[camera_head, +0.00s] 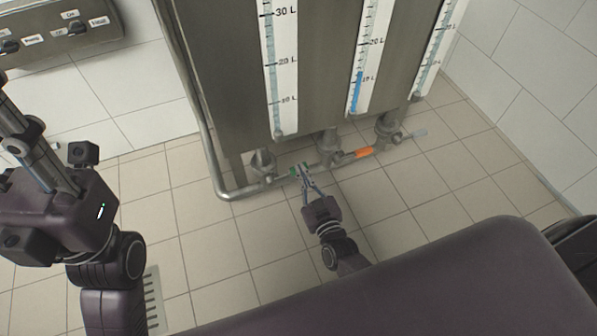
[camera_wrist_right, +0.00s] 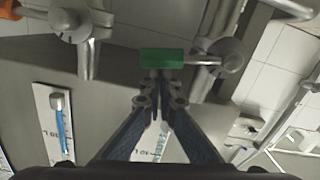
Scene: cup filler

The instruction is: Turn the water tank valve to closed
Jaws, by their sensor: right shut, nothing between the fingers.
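The grey metal water tank (camera_head: 320,105) stands at the top centre of the head view, with several level scales on its front. Valves sit on the pipe below it. The green valve handle (camera_head: 296,171) is the leftmost in the head view and lies along the pipe; it also shows in the right wrist view (camera_wrist_right: 161,58). My right gripper (camera_head: 306,184) is shut and empty, its fingertips (camera_wrist_right: 161,82) right at the green handle. Whether they touch it I cannot tell. My left arm is at the left edge of the head view; its fingers are not clearly visible.
An orange valve handle (camera_head: 357,154) and a pale grey handle (camera_head: 415,135) sit farther right on the pipe. A switch panel (camera_head: 60,35) is on the wall at top left. The tiled floor (camera_head: 205,245) is clear except for a floor grate (camera_head: 153,300).

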